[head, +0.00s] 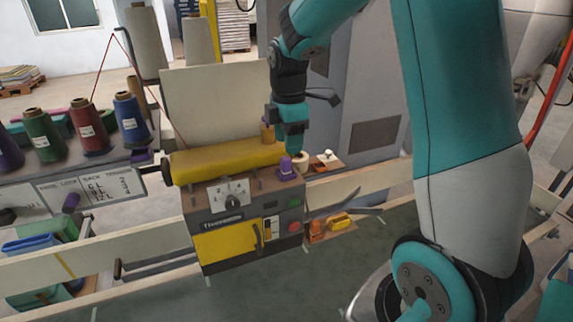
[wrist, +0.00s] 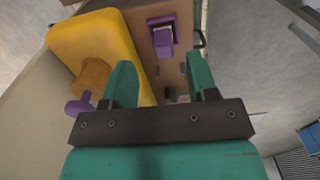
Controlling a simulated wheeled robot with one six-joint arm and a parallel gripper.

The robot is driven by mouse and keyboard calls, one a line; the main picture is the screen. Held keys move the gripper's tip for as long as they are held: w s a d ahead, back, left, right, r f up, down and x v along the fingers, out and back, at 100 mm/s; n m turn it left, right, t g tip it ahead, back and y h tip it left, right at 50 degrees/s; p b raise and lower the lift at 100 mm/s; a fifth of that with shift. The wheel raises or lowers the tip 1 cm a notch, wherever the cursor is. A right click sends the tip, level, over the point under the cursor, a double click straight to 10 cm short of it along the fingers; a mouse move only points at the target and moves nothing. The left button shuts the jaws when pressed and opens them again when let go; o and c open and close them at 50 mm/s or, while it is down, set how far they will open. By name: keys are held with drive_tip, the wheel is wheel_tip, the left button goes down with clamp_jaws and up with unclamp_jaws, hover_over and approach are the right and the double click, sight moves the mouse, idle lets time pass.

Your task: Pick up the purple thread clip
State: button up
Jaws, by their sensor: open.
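A purple piece (head: 287,169), likely the thread clip, sits on top of the sewing machine head beside its yellow arm cover. In the wrist view the purple piece (wrist: 152,46) lies on the brown top, with a pale part in its middle. My gripper (head: 293,150) points down just above and behind it in the head view. In the wrist view my gripper (wrist: 162,75) has its two teal fingers apart with nothing between them. The purple piece shows beyond the fingertips, not touching them.
The yellow cover (head: 225,164) runs left of the purple piece. Thread cones (head: 88,128) stand on the left shelf. Another purple part (wrist: 80,106) is near the left finger.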

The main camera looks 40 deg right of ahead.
sight(286, 158)
drive_tip(key=shift+s+a+f+p, duration=0.1)
drive_tip(key=shift+a+f+p, duration=0.1)
drive_tip(key=shift+f+p, duration=0.35)
drive_tip(key=f+p, duration=0.1)
drive_tip(key=f, duration=0.3)
drive_tip(key=shift+a+f, duration=0.2)
clamp_jaws()
drive_tip(key=shift+r, duration=0.1)
